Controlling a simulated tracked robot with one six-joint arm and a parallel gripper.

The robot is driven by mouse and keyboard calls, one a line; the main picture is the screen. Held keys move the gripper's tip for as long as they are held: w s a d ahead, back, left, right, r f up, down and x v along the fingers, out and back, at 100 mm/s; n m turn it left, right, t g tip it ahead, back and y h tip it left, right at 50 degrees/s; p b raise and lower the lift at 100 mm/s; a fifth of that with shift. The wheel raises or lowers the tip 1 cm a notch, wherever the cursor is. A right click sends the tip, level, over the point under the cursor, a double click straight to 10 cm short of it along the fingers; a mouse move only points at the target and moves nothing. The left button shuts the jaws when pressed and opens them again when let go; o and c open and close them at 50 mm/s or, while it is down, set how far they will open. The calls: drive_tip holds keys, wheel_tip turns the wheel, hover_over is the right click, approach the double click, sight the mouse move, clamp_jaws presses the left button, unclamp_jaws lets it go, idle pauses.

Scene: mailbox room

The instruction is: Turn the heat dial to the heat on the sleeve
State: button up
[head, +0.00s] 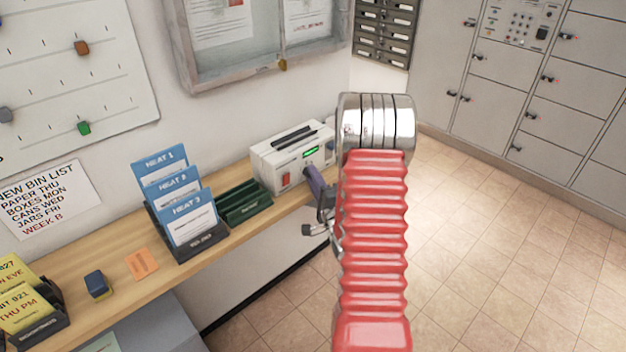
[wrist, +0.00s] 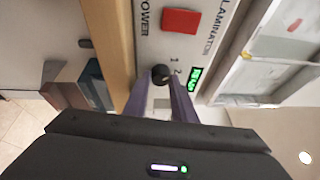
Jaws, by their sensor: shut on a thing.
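The white laminator (head: 268,155) stands on the wooden shelf with a red power switch (head: 286,179) and a small lit green display (head: 311,153). In the wrist view its black heat dial (wrist: 161,73) sits beside the marks 1 and 2; I cannot tell where it points, and the display (wrist: 194,79) is too small to read. My gripper (head: 309,172) is at the laminator's front, its purple fingers (wrist: 162,82) shut on the dial. Blue sleeves marked HEAT 1 (head: 160,158), HEAT 2 (head: 172,181) and HEAT 3 (head: 190,218) stand in a dark holder (head: 204,246).
A green tray (head: 246,207) stands between the holder and the laminator. An orange card (head: 142,264) and a blue block (head: 98,284) lie on the shelf (head: 118,264). Yellow cards (head: 26,308) stand at the far left. Grey lockers (head: 500,85) line the right wall; the tiled floor is clear.

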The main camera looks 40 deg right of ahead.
drive_tip(key=shift+a+f, duration=0.1)
drive_tip(key=shift+a, duration=0.15)
drive_tip(key=o, duration=1)
drive_tip(key=shift+d, duration=0.1)
